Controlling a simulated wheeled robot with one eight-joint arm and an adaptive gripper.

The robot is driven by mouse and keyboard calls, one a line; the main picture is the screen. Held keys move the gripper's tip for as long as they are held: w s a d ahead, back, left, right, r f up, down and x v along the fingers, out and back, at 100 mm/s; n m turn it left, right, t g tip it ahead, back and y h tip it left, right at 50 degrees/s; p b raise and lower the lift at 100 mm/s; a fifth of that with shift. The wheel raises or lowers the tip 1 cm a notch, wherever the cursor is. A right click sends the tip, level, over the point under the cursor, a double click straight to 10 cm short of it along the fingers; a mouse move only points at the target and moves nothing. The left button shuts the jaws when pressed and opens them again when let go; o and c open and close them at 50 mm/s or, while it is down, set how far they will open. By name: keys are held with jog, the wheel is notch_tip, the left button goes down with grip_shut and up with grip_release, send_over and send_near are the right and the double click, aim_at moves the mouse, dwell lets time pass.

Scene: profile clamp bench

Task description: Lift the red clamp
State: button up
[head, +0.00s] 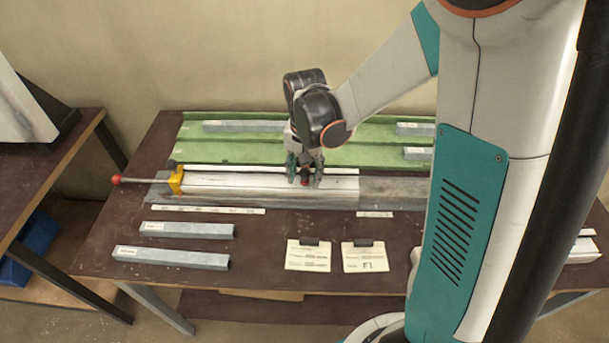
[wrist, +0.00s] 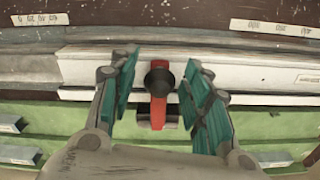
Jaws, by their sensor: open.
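The red clamp (wrist: 158,113) has a dark round knob on top and sits at the white profile (wrist: 225,78) in the wrist view. In the head view only a small red part of the clamp (head: 304,182) shows between my fingers. My gripper (wrist: 160,92) is open, with one teal finger on each side of the clamp and a gap to it on both sides. In the head view my gripper (head: 304,176) points down over the white profile (head: 230,187). The fingers hide most of the clamp there.
A yellow stop (head: 176,180) with a red-ended rod (head: 117,180) stands at the profile's left end. Two grey bars (head: 170,258) and two paper cards (head: 308,256) lie in front. A green tray (head: 200,150) with grey pieces lies behind.

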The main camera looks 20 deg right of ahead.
jog(key=shift+f, duration=0.2)
grip_shut()
